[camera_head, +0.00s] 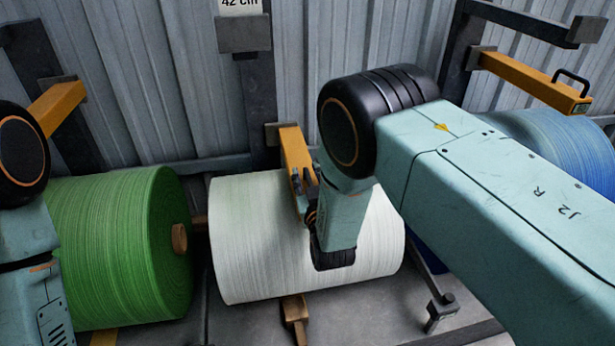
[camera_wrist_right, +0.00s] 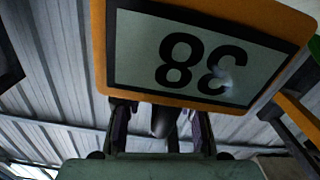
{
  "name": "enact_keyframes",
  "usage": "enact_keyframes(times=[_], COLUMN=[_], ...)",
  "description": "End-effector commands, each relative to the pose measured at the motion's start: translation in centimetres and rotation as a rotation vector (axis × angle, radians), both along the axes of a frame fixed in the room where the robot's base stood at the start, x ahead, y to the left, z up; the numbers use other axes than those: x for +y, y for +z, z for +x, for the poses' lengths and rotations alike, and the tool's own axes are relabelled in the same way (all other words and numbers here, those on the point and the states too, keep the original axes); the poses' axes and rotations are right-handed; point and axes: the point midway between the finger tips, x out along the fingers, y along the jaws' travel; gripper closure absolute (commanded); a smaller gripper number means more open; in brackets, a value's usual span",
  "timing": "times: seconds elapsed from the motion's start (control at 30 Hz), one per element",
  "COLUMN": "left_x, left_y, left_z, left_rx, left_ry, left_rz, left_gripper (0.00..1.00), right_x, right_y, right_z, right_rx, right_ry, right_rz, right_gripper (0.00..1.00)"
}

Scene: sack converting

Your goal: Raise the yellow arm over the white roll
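The white roll (camera_head: 245,240) lies on its side in the middle of the head view. The yellow arm (camera_head: 293,148) comes out from a dark post behind it, its near end in front of the roll in the picture. My right gripper (camera_head: 306,190) is at that near end, partly hidden by my own wrist. In the right wrist view, an orange-edged end plate (camera_wrist_right: 135,88) with upside-down figures is close ahead. The two fingers of my right gripper (camera_wrist_right: 162,130) stand apart, with a dark handle-like piece (camera_wrist_right: 165,118) between them and gaps beside it. My left gripper is out of view.
A green roll (camera_head: 110,245) lies to the left and a blue roll (camera_head: 570,150) to the right. Another yellow arm (camera_head: 530,82) with a black handle hangs at the upper right, and one more (camera_head: 58,105) at the left. A corrugated wall (camera_head: 340,35) stands behind.

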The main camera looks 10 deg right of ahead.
Motion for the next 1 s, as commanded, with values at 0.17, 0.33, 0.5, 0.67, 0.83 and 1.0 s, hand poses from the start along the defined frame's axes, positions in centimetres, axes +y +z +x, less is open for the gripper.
enact_keyframes(times=[0.17, 0.33, 0.5, 0.67, 0.83, 1.0], left_x=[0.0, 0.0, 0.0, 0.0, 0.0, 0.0], left_y=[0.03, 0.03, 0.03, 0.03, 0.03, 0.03], left_z=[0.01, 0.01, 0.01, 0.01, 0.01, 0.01], left_rx=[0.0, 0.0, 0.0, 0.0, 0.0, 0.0], left_ry=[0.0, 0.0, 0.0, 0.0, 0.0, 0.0], left_rz=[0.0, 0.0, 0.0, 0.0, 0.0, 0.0], left_gripper=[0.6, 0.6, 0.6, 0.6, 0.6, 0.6], right_x=[-0.06, -0.05, -0.05, -0.04, -0.05, -0.04], right_y=[0.0, -0.01, -0.02, -0.02, -0.02, -0.01], right_z=[0.09, 0.07, 0.06, 0.05, 0.04, 0.05], right_rx=[0.0, 0.001, 0.001, 0.001, 0.001, 0.001], right_ry=[0.0, 0.0, 0.0, 0.0, 0.0, 0.0], right_rz=[0.0, 0.0, 0.0, 0.0, 0.0, 0.0], right_gripper=[0.74, 0.88, 1.0, 1.0, 1.0, 1.0])
